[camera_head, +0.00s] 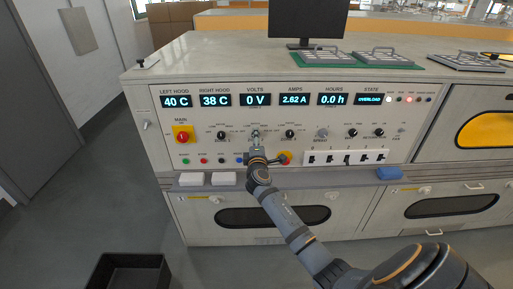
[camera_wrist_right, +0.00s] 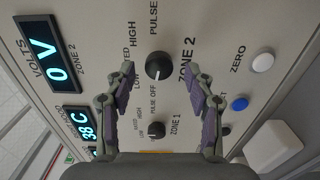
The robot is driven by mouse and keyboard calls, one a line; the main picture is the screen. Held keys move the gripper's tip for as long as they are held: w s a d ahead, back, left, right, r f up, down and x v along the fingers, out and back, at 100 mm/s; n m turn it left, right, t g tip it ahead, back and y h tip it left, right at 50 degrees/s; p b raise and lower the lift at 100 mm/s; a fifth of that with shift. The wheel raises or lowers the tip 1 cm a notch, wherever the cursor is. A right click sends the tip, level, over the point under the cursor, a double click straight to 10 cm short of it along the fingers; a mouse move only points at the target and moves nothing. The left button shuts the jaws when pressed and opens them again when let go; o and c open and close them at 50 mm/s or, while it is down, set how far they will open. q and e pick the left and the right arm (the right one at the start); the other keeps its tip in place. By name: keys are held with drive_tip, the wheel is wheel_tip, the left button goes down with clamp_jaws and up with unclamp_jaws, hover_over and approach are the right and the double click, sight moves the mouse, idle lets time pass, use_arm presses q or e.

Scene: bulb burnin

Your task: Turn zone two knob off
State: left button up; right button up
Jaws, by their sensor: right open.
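The zone 2 knob (camera_wrist_right: 158,66) is a round black knob on the beige control panel (camera_head: 205,115), which the right wrist view shows turned sideways. Its labels include LOW, HIGH, PULSE and OFF; I cannot tell surely which one its mark faces. My right gripper (camera_wrist_right: 167,71) is open, with one fingertip on each side of the knob and visible gaps between. In the head view my right gripper (camera_head: 256,147) is in front of the panel, below the VOLTS display (camera_head: 256,100), which reads 0 V. It partly hides the knob there. My left gripper is not in view.
The zone 1 knob (camera_wrist_right: 155,130) sits beside zone 2, nearer my wrist. A red main switch (camera_head: 183,135) is at the panel's left. A row of black switches (camera_head: 346,158) is right of my gripper. The STATE display (camera_head: 371,99) reads OVERLOAD.

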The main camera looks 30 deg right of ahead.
drive_tip(key=v, duration=1)
drive_tip(key=shift+s, duration=0.3)
drive_tip(key=shift+a, duration=0.1)
drive_tip(key=s+a+f+m+g+y+p, duration=0.1)
drive_tip(key=s+f+g+y, duration=0.15)
drive_tip(key=f, duration=0.85)
drive_tip(key=s+a+f+m+g+y+p, duration=0.15)
drive_tip(key=s+f, duration=0.25)
drive_tip(key=f, duration=0.7)
drive_tip(key=s+a+f+m+g+y+p, duration=0.1)
drive_tip(key=s+f+g+y, duration=0.15)
drive_tip(key=f, duration=0.85)
drive_tip(key=s+a+f+m+g+y+p, duration=0.1)
drive_tip(key=s+f+m+g, duration=0.1)
drive_tip(key=s+f, duration=0.6)
drive_tip(key=s+a+f+m+g+p, duration=0.1)
drive_tip(key=s+f+g, duration=0.1)
drive_tip(key=s+f, duration=0.6)
drive_tip(key=s+a+f+m+g, duration=0.1)
drive_tip(key=s+m, duration=0.1)
drive_tip(key=s, duration=0.9)
drive_tip(key=s+a+f+m+g+y, duration=0.1)
drive_tip(key=s+f+m+g, duration=0.1)
drive_tip(key=s, duration=0.9)
drive_tip(key=shift+s+f+m+p, duration=0.3)
drive_tip(key=shift+m+p, duration=0.1)
drive_tip(key=shift+m, duration=0.15)
